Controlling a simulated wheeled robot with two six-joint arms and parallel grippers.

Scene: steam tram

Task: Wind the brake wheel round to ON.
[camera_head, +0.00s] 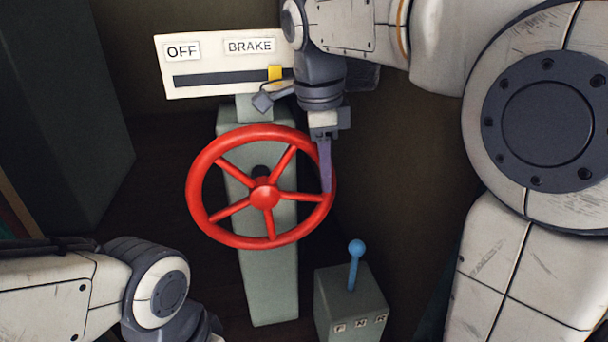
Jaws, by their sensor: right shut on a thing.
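The red brake wheel (264,196) has several spokes and sits on a grey-green pedestal (272,285). Above it a white sign (210,84) reads OFF at the left and BRAKE in the middle. A yellow marker (275,73) stands in the sign's dark slot, right of the middle. The sign's right end is hidden behind my right arm, so no ON label shows. My right gripper (326,185) points down at the wheel's right rim and is shut on it. My left arm is at the lower left, and its gripper is out of view.
A grey-green box (350,304) with a blue-knobbed lever (356,262) and small letter labels stands at the lower right of the wheel. A tall dark cabinet (60,110) fills the left side. Dark floor lies between the cabinet and the pedestal.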

